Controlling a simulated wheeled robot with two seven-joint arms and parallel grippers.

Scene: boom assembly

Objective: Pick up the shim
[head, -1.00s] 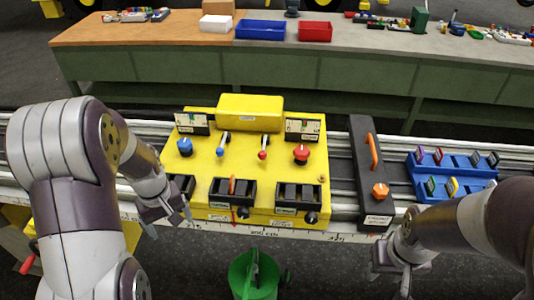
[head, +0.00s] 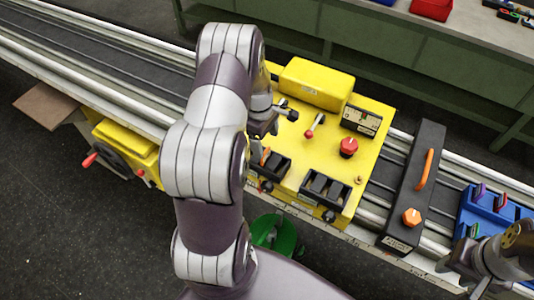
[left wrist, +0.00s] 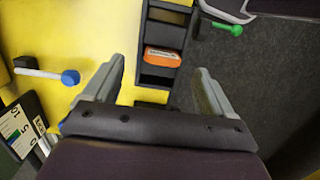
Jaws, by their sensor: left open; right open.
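An orange piece, which may be the shim, sits in a slot of the left black rack on the yellow panel (head: 310,140). The orange piece (left wrist: 160,57) shows between my fingers in the left wrist view, in the black rack (left wrist: 168,20). My left gripper (head: 264,132) is open and empty above that rack, partly hidden by my own arm in the head view. Its fingers (left wrist: 159,70) are apart on both sides of the rack. My right gripper (head: 466,280) is open at the lower right, near the blue holder (head: 472,212) of coloured plates.
A second black rack (head: 326,189) stands right of the first. A red knob (head: 348,147) and a red-tipped lever (head: 315,126) rise from the panel. A black block with an orange handle (head: 425,170) stands to the right. A green bin (head: 285,235) is below.

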